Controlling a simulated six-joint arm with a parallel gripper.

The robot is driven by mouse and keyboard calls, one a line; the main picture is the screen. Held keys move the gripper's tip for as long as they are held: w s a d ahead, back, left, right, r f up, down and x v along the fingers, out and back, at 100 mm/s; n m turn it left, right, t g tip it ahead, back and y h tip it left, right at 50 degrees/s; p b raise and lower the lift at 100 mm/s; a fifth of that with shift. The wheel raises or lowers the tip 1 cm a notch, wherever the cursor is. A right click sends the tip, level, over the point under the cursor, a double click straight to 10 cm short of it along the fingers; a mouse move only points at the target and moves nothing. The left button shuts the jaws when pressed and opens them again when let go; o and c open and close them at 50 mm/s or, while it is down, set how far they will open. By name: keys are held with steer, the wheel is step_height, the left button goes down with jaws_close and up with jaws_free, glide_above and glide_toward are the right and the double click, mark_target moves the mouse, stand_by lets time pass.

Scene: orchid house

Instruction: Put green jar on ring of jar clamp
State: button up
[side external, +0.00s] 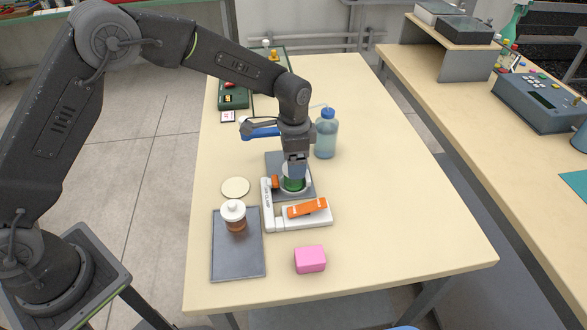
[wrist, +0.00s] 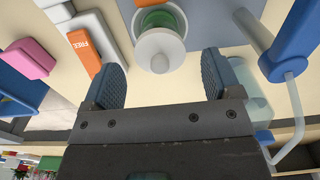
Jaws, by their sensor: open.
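The green jar (side external: 293,184) stands upright under my gripper, at the pale ring (side external: 306,192) of the jar clamp. Its white lid (wrist: 160,48) and green body (wrist: 155,19) show in the wrist view. I cannot tell how fully it sits on the ring. The white jar clamp (side external: 268,212) has an orange lever (side external: 307,208); the lever also shows in the wrist view (wrist: 86,50), lettered FREE. My gripper (side external: 294,168) is open, just above the jar.
A brown jar (side external: 236,224) stands on a dark tray (side external: 237,262) at front left. A pink block (side external: 310,259) and cream disc (side external: 236,187) lie nearby. A blue wash bottle (side external: 326,138) and a blue-handled thing (side external: 262,133) stand behind. The table's right side is clear.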

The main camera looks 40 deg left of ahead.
step_height(320, 180, up, 7)
steer(key=shift+r, duration=0.2)
steer(key=s+a+r+n+t, duration=0.35)
steer(key=s+a+r, duration=0.25)
steer(key=s+r, duration=0.6)
steer(key=s+a+n+t, duration=0.1)
steer(key=s+a+n, duration=0.1)
steer(key=s, duration=0.6)
steer(key=s+a+n+t, duration=0.1)
steer(key=s+a+n, duration=0.1)
steer(key=s, duration=0.6)
steer(key=shift+s+a+r+n, duration=0.2)
steer(key=shift+s+r+n, duration=0.2)
steer(key=shift+n, duration=0.35)
